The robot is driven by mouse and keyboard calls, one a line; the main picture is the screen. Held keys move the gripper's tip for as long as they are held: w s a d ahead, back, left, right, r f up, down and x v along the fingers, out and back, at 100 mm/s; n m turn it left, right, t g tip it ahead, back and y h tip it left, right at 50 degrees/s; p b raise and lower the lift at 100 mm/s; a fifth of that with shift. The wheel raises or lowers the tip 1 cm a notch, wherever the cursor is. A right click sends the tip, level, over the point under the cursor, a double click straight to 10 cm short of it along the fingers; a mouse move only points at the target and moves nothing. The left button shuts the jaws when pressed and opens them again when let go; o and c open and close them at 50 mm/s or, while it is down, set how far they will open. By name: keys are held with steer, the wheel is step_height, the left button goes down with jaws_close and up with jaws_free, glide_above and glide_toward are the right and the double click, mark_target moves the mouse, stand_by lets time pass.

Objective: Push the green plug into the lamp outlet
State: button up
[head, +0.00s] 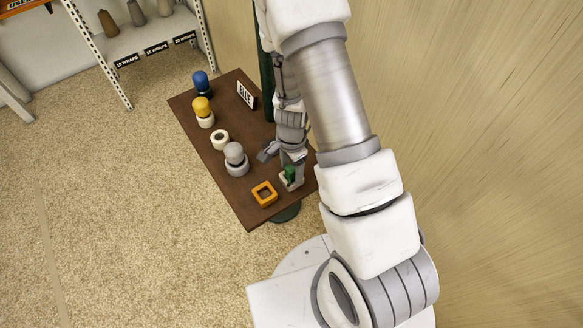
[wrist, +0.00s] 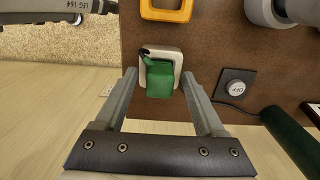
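The green plug (wrist: 159,80) sits at a white square holder (wrist: 176,54) with rounded corners, near the table's edge; a short dark piece shows at its upper left. I cannot tell how deep it sits. In the head view the plug (head: 290,173) stands over the white holder (head: 297,183), partly hidden by my gripper. My gripper (wrist: 159,76) is open, with one finger on each side of the plug and gaps visible on both sides. In the head view my gripper (head: 282,156) is low over the table. No part is clearly a lamp outlet.
A dark switch plate (wrist: 235,83) and dark green cylinder (wrist: 289,140) lie right.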

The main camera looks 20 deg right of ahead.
step_height(320, 180, up, 17)
steer(key=p, duration=0.5)
steer(key=shift+r, duration=0.2)
stand_by(0.4)
step_height(320, 180, up, 15)
steer(key=n+t+y, duration=0.2)
steer(key=n, duration=0.5)
glide_above(292, 168)
steer(key=s+a, duration=0.2)
steer(key=s, duration=0.2)
steer(key=s+d+r+n+t+h+p, duration=0.1)
steer(key=s+d+r+n+t+h, duration=0.1)
steer(key=s+r+n, duration=0.5)
step_height(292, 168, up, 5)
steer(key=s+t, duration=0.1)
steer(key=s, duration=0.1)
steer(key=shift+s+t, duration=0.3)
steer(key=shift+s, duration=0.1)
steer(key=shift+a+f+n, duration=0.1)
steer(key=shift+a+n, duration=0.1)
steer(key=shift+n, duration=0.1)
